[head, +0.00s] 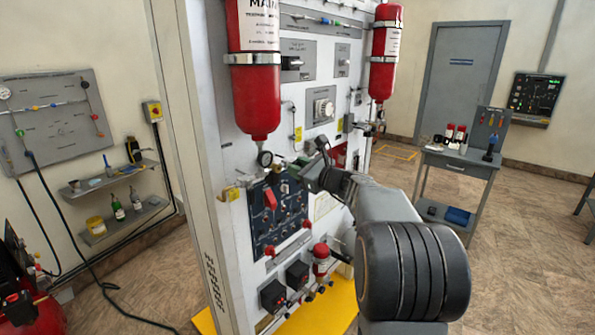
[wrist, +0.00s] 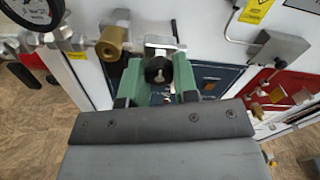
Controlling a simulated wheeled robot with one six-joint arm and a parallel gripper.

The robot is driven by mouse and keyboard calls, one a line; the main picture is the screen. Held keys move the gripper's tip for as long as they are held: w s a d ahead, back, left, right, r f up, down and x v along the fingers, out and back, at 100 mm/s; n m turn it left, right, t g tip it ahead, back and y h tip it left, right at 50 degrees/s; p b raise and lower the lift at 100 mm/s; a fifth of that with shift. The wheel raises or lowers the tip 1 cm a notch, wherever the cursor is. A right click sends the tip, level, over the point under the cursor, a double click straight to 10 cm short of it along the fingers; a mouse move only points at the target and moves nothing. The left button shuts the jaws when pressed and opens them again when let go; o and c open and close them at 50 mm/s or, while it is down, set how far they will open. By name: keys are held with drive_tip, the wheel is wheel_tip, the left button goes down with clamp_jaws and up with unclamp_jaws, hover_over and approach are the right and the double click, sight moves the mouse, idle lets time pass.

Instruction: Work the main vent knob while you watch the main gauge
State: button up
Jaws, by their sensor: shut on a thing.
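In the wrist view the two green fingers of my gripper (wrist: 158,80) are shut on a black round knob (wrist: 158,70), one finger on each side. The knob is on a metal fitting at the panel. The main gauge (wrist: 30,10) is cut off at the top left corner of the wrist view; its white dial shows only in part. In the head view the gauge (head: 265,159) is small, under the red cylinder labelled MAIN (head: 256,100), and its reading is too small to tell. My gripper (head: 300,165) is beside it to the right, and the knob is hidden there.
A brass fitting (wrist: 112,42) is close to the left finger. A dark blue switch panel (head: 278,212) lies below my gripper. A second red cylinder (head: 385,50) hangs further right on the white cabinet. A grey trolley (head: 458,162) stands to the right, with open floor before it.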

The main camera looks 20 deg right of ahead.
drive_tip(key=n+b, duration=0.2)
drive_tip(key=b, duration=0.1)
drive_tip(key=f+n+b, duration=0.1)
drive_tip(key=n+b, duration=0.1)
drive_tip(key=b, duration=0.2)
drive_tip(key=shift+n+b, duration=0.3)
drive_tip(key=shift+n, duration=0.1)
drive_tip(key=n+b, duration=0.3)
drive_tip(key=shift+r+b, duration=0.15)
drive_tip(key=shift+b, duration=0.15)
drive_tip(key=shift+r+n+b, duration=0.15)
drive_tip(key=shift+n+b, duration=0.75)
drive_tip(key=shift+n, duration=0.1)
drive_tip(key=shift+r+n, duration=0.1)
drive_tip(key=shift+n, duration=0.2)
drive_tip(key=o, duration=0.9)
drive_tip(key=shift+r, duration=0.1)
drive_tip(key=shift+s+d, duration=0.1)
